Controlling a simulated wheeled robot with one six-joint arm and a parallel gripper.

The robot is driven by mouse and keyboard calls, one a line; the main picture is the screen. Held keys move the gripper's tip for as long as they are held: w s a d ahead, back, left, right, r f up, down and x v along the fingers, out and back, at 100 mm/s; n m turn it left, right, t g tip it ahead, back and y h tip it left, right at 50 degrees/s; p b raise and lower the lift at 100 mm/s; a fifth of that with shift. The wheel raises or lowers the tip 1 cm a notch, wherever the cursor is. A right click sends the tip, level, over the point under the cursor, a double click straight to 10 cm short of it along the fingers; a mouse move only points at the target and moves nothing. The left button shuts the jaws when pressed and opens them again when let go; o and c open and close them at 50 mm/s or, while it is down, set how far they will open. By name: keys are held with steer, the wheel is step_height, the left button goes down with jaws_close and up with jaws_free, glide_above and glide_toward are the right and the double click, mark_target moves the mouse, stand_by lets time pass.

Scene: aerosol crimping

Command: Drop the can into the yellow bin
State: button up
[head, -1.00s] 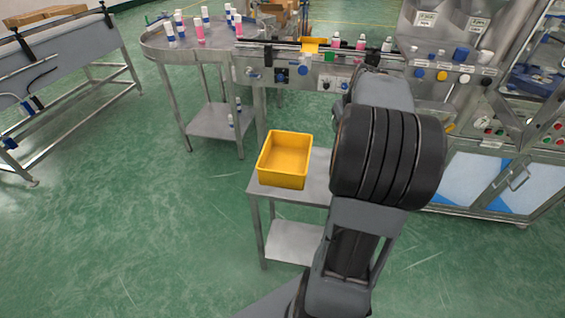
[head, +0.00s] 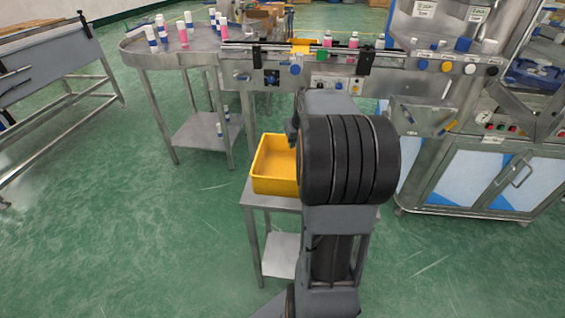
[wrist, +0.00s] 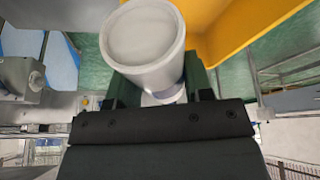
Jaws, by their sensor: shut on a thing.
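The yellow bin (head: 274,186) stands on a small steel table in the head view, its right part hidden behind my arm. It also shows at the top right of the wrist view (wrist: 250,25). A white can (wrist: 145,40) is in the wrist view, its round pale end towards the camera. My gripper (wrist: 158,88) is shut on the can, one dark finger on each side of it. The can is beside the bin's yellow wall in that view; I cannot tell its height over the bin. The can is hidden in the head view.
The small steel table (head: 256,200) carries the bin. Behind it runs a conveyor (head: 250,62) with several bottles, joined to a round steel table (head: 140,48) at left. A steel cabinet machine (head: 470,170) stands at right.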

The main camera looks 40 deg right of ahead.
steer(key=w+a+f, duration=0.2)
steer(key=f, duration=0.1)
steer(key=w+a+f, duration=0.1)
steer(key=f, duration=0.1)
steer(key=shift+a+f+b, duration=0.15)
steer(key=shift+f+b, duration=0.05)
steer(key=shift+b, duration=0.15)
steer(key=f, duration=0.3)
steer(key=shift+w+a, duration=0.2)
steer(key=shift+w, duration=0.05)
steer(key=shift+f, duration=0.3)
steer(key=shift+f+b, duration=0.15)
steer(key=shift+b, duration=0.2)
